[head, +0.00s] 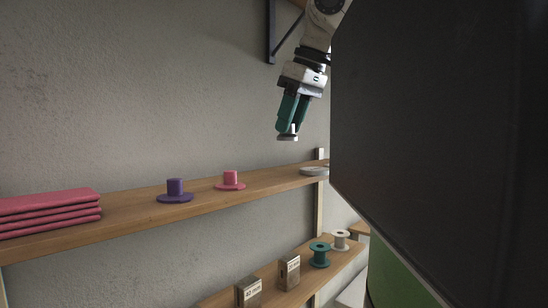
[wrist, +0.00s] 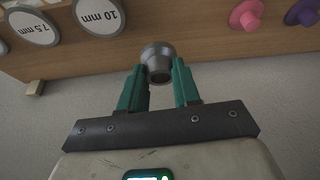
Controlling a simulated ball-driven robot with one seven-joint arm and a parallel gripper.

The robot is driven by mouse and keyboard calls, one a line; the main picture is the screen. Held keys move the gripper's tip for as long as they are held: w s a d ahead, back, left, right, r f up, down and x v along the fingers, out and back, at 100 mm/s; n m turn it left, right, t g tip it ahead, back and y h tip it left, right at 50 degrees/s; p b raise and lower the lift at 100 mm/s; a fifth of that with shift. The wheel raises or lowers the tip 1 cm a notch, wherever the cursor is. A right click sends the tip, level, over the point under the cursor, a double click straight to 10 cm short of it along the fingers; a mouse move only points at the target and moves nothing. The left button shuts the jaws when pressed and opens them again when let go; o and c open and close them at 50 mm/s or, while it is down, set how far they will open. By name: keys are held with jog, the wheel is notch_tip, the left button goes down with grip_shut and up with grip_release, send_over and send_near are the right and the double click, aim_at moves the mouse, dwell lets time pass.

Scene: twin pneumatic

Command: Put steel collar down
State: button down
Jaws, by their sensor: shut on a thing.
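My gripper (head: 290,128) hangs in the air above the right part of the upper shelf (head: 130,221). Its green fingers are shut on the steel collar (head: 287,137), a small grey flanged ring. The collar also shows in the wrist view (wrist: 157,56), between the fingertips of my gripper (wrist: 159,76), with its round opening towards the camera. In the head view there is a clear gap between the collar and the shelf. Most of the collar's upper part is hidden by the fingers.
On the upper shelf are folded pink cloths (head: 50,211), a purple flanged piece (head: 175,190), a pink one (head: 231,180) and grey discs (head: 314,171). The wrist view shows discs labelled 10 mm (wrist: 97,14) and 7.5 mm (wrist: 33,27). Spools (head: 320,255) and labelled blocks (head: 289,271) stand on the lower shelf.

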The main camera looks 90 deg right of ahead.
jog(key=w+f, duration=0.1)
jog(key=w+a+f, duration=0.1)
jog(key=f, duration=0.1)
jog(key=w+f, duration=0.1)
jog(key=shift+a+f, duration=0.15)
jog(key=shift+a, duration=0.25)
jog(key=shift+f, duration=1.55)
jog(key=shift+f, duration=0.1)
jog(key=c, duration=0.8)
grip_release()
jog(key=v, duration=1.2)
